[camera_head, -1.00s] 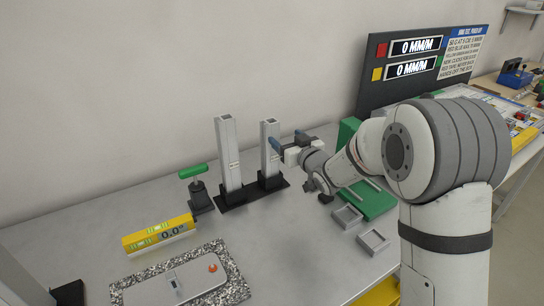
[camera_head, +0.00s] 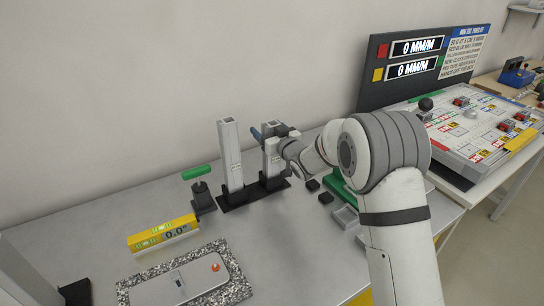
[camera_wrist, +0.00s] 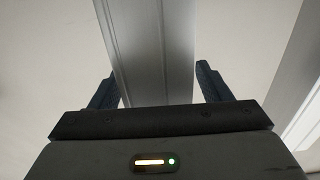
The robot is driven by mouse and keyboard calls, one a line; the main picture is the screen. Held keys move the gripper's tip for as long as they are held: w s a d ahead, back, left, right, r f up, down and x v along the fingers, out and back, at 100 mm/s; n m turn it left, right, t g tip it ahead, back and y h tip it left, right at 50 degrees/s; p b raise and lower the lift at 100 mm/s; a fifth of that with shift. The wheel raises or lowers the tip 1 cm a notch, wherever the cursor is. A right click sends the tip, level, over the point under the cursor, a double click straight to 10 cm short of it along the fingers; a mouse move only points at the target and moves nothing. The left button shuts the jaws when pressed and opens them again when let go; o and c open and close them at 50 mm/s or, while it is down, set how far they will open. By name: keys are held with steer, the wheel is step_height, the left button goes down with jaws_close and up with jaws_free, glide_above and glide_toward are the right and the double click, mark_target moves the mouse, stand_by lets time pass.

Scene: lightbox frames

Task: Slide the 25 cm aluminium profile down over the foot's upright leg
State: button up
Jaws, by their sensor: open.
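Two grey aluminium profiles stand upright in black holders on the bench in the head view, a taller left one (camera_head: 230,155) and a shorter right one (camera_head: 271,160). My gripper (camera_head: 268,134) is at the upper part of the right profile. In the wrist view my gripper (camera_wrist: 156,73) is open, with one dark blue finger on each side of the profile (camera_wrist: 150,40). Gaps show between the fingers and the profile. At the bottom left, a grey upright piece (camera_head: 22,268) stands by a black block (camera_head: 76,292); I cannot tell whether it is the foot's leg.
A green-handled clamp (camera_head: 199,190) stands left of the profiles. A yellow level (camera_head: 163,233) and a speckled plate (camera_head: 240,288) lie in front. Small black blocks (camera_head: 325,198), grey trays (camera_head: 345,218) and a green block (camera_head: 345,190) are at right.

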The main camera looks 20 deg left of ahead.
steer(key=shift+c, duration=0.3)
steer(key=c, duration=1.4)
steer(key=shift+c, duration=0.2)
